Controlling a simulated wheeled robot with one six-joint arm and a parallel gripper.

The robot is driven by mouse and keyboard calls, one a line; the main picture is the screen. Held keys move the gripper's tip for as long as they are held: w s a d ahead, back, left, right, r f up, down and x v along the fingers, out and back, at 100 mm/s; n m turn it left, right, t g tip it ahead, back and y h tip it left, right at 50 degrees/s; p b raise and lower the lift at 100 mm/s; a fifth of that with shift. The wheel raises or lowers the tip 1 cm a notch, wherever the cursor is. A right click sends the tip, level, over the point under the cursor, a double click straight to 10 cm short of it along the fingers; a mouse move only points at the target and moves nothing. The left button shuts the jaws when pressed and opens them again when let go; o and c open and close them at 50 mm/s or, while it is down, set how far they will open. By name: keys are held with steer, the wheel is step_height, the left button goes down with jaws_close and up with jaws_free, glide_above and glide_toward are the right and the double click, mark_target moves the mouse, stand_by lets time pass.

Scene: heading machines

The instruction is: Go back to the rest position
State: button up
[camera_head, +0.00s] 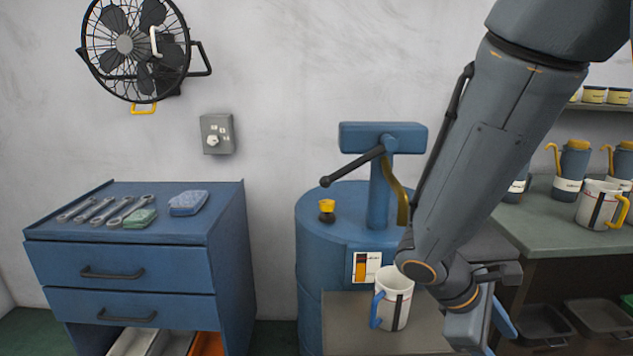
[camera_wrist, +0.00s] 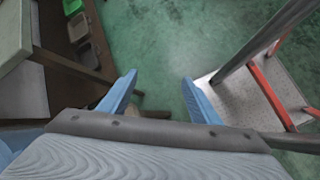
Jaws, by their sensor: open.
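My gripper (camera_wrist: 160,90) is open and empty in the wrist view, with its two blue fingers spread apart over the green floor. In the head view my arm hangs down at the right, and a blue finger (camera_head: 503,318) shows at the lower right. A white mug (camera_head: 399,311) with a dark stripe and a blue handle stands upright on the grey shelf (camera_head: 345,325) of the blue machine (camera_head: 325,235). My wrist is close to the right of the mug in the picture; I cannot tell the gap between them.
A blue drawer cabinet (camera_head: 133,262) with wrenches stands at the left. A workbench (camera_head: 548,225) with a mug (camera_head: 597,205) and several canisters is at the right. In the wrist view, a metal platform with red rails (camera_wrist: 262,97) is at the right; green floor (camera_wrist: 160,40) lies between.

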steer(key=a+r+m+y+p, duration=0.1)
steer(key=a+m+y, duration=0.7)
steer(key=a+m, duration=0.2)
steer(key=shift+s+a+m+t, duration=0.3)
steer(key=shift+a+m+t, duration=0.1)
steer(key=shift+a, duration=0.75)
